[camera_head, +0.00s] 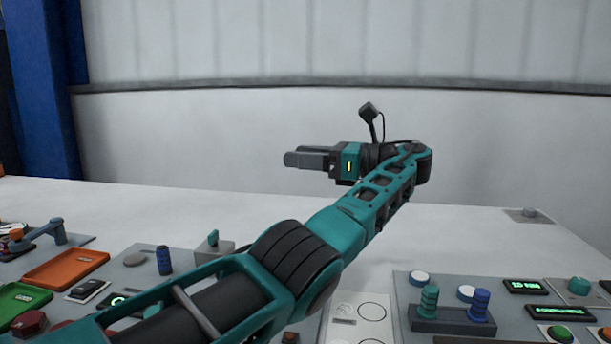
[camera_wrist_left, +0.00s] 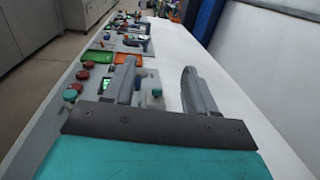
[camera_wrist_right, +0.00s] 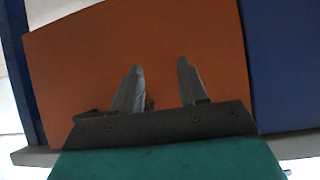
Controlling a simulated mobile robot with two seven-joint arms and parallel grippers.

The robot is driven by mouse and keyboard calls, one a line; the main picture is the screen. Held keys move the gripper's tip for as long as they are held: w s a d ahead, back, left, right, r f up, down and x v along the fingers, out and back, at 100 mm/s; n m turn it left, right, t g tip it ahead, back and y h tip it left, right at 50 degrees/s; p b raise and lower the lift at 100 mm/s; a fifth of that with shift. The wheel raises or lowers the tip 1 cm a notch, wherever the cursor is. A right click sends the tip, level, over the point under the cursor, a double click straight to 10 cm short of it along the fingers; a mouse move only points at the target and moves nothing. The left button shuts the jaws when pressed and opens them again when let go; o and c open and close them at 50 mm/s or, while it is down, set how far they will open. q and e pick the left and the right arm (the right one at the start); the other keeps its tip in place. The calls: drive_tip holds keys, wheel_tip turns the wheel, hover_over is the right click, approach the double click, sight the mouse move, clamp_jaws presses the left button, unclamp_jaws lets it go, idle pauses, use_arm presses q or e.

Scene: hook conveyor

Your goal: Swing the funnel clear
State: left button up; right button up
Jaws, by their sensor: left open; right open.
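I cannot make out the funnel for certain. A blue-grey arm on a short post (camera_head: 58,231) stands at the far left of the head view, with a small orange-brown piece (camera_head: 16,234) at its free end; I cannot tell whether that piece is the funnel. My left gripper (camera_head: 291,158) is raised above the white table, pointing left, well to the right of that post. In the left wrist view its fingers (camera_wrist_left: 158,74) are apart with nothing between them. My right gripper (camera_wrist_right: 160,66) shows only in its wrist view, open and empty, facing a plain orange surface (camera_wrist_right: 110,40).
An orange tray (camera_head: 66,268) and a green tray (camera_head: 22,300) lie at the left. A blue peg (camera_head: 164,260) stands nearby. Panels with buttons and green displays (camera_head: 525,287) lie at the right front. The table's back (camera_head: 240,205) is clear before a pale wall.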

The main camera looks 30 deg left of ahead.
use_arm(q)
drive_tip(key=shift+r, duration=0.3)
